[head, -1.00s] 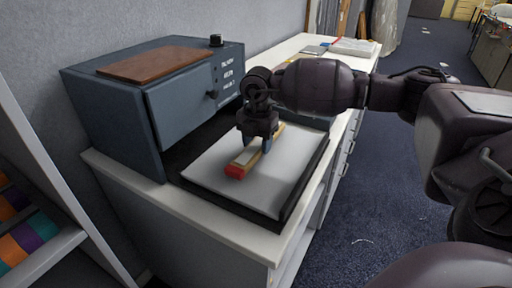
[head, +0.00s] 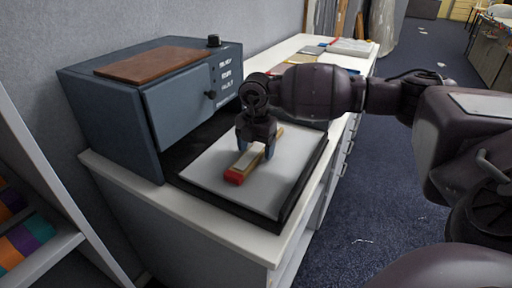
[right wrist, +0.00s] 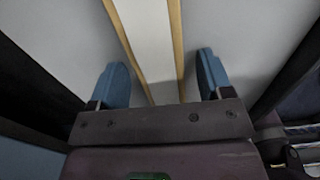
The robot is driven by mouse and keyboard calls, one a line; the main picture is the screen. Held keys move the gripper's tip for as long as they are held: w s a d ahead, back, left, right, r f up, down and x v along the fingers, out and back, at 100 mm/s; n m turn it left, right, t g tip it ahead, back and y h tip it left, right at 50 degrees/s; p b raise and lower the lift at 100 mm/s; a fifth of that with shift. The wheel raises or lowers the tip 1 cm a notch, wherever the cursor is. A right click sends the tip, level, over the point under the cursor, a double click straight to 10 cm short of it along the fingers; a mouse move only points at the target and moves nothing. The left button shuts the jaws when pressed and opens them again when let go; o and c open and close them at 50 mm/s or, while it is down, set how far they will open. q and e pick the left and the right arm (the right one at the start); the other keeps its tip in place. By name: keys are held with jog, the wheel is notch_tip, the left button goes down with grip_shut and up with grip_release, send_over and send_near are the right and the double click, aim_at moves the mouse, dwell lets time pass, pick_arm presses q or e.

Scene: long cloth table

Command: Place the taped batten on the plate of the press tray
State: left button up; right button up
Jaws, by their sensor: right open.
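The taped batten (head: 246,164), a wooden strip with a pale top and a red taped end, lies on the grey plate (head: 208,170) of the black press tray. In the right wrist view the batten (right wrist: 147,40) runs between the two blue fingers, with a gap on each side. My right gripper (head: 255,152) is open and straddles the batten just above the plate; it also shows in the right wrist view (right wrist: 163,82). The batten's far end is partly hidden behind the gripper. My left gripper is not in view.
A blue-grey press box (head: 180,112) with a brown top panel (head: 150,62) and knobs stands behind the tray against the wall. Papers (head: 352,47) lie at the counter's far end. A shelf with coloured items (head: 25,238) is at the left.

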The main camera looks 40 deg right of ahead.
aim_at(256, 150)
notch_tip(256, 150, up, 12)
jog(key=p, duration=0.2)
dwell(0.7)
